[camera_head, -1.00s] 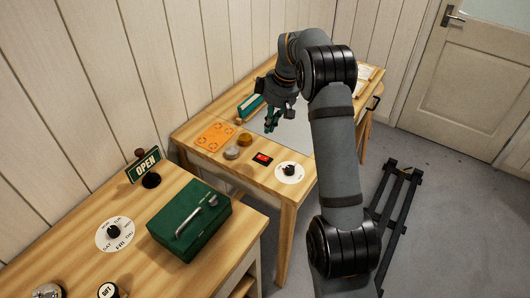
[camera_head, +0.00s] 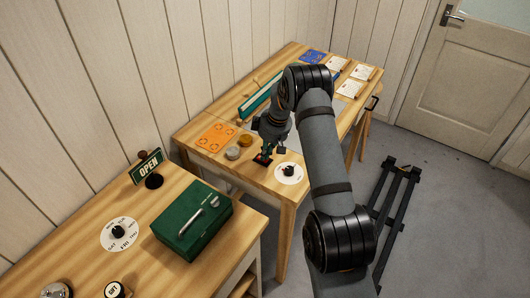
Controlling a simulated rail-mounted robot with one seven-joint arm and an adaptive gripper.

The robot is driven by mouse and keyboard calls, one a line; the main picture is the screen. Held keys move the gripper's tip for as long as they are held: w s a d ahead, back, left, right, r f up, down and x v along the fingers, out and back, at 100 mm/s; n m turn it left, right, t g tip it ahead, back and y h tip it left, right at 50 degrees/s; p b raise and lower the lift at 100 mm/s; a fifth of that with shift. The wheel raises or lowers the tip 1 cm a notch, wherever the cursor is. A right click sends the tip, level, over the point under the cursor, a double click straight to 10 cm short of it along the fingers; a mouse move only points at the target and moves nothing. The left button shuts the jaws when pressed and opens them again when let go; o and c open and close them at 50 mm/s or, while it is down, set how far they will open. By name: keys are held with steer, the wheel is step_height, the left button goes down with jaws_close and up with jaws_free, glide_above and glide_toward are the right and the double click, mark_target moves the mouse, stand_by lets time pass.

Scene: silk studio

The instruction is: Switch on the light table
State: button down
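The light table's pale grey panel (camera_head: 340,106) is set in the far wooden table and is mostly hidden behind my arm. It looks dull grey, with no visible glow. A small red switch on a black base (camera_head: 262,160) sits near the table's front edge, left of a white dial (camera_head: 289,173).
An orange card (camera_head: 216,137) and two small round tins (camera_head: 233,153) lie left of the gripper. A long green box (camera_head: 257,101), a blue patterned piece (camera_head: 313,57) and paper cards (camera_head: 361,72) lie farther back. A green case (camera_head: 192,222) and an OPEN sign (camera_head: 146,166) stand on the near table.

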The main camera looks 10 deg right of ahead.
steer(key=f+b, duration=0.1)
steer(key=b, duration=0.2)
steer(key=shift+s+d+f, duration=0.1)
steer(key=shift+f, duration=0.15)
steer(key=shift+b, duration=0.4)
steer(key=shift+s+r+p, duration=0.1)
steer(key=shift+r+p, duration=0.2)
steer(key=shift+p, duration=0.05)
steer(key=shift+w+a+r, duration=0.2)
steer(key=shift+w+a, duration=0.3)
steer(key=shift+w, duration=0.1)
